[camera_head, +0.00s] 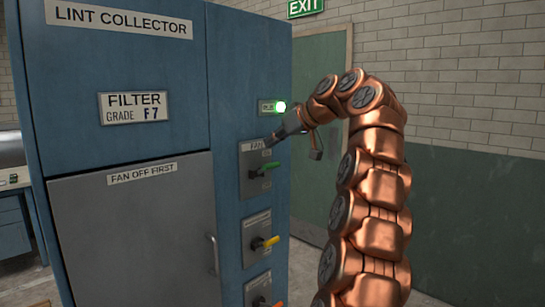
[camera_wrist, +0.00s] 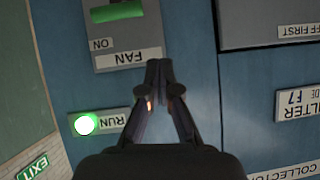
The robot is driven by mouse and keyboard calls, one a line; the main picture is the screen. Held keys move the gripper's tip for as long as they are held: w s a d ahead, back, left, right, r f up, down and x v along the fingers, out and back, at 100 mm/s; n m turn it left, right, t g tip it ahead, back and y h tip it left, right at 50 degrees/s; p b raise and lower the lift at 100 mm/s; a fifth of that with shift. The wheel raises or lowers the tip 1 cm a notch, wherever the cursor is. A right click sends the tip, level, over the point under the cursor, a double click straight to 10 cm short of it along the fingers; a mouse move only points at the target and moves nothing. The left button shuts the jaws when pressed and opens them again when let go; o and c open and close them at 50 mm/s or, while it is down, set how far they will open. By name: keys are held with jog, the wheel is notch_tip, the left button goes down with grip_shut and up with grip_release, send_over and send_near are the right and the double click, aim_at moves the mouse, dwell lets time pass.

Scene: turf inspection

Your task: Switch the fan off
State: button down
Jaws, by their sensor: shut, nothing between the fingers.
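The fan switch has a green handle (camera_head: 266,168) on a grey plate (camera_head: 246,188), on the narrow right part of the blue lint collector. In the wrist view, which is upside down, the green handle (camera_wrist: 117,12) lies crosswise on its plate (camera_wrist: 122,31), with ON and FAN labels by it. The RUN lamp (camera_head: 281,107) glows green; it also shows in the wrist view (camera_wrist: 84,124). My gripper (camera_head: 273,141) is shut and empty near the plate's top edge, by the FAN label. Its fingertips (camera_wrist: 158,64) are apart from the handle. Contact with the panel cannot be told.
Below are a yellow-handled switch (camera_head: 265,243) and an orange-handled switch (camera_head: 264,302). The grey filter door (camera_head: 130,240), labelled FAN OFF FIRST, appears closed, with a handle (camera_head: 213,254) on its right. A green door (camera_head: 318,130) stands behind my arm.

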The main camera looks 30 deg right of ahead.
jog(key=shift+t+h, duration=0.5)
jog(key=d, duration=0.1)
jog(key=d+r, duration=0.1)
jog(key=d, duration=0.2)
jog(key=shift+s+r, duration=0.35)
jog(key=x, duration=1)
jog(key=shift+f, duration=0.25)
jog(key=shift+s+d+f+b, duration=0.15)
jog(key=shift+s+f+b, duration=0.1)
jog(key=shift+s+b, duration=0.4)
jog(key=shift+s+d+f+b, duration=0.25)
jog(key=shift+s+f+b, duration=0.45)
jog(key=shift+s+f, duration=0.1)
jog(key=shift+f+b, duration=0.2)
jog(key=shift+b, duration=0.15)
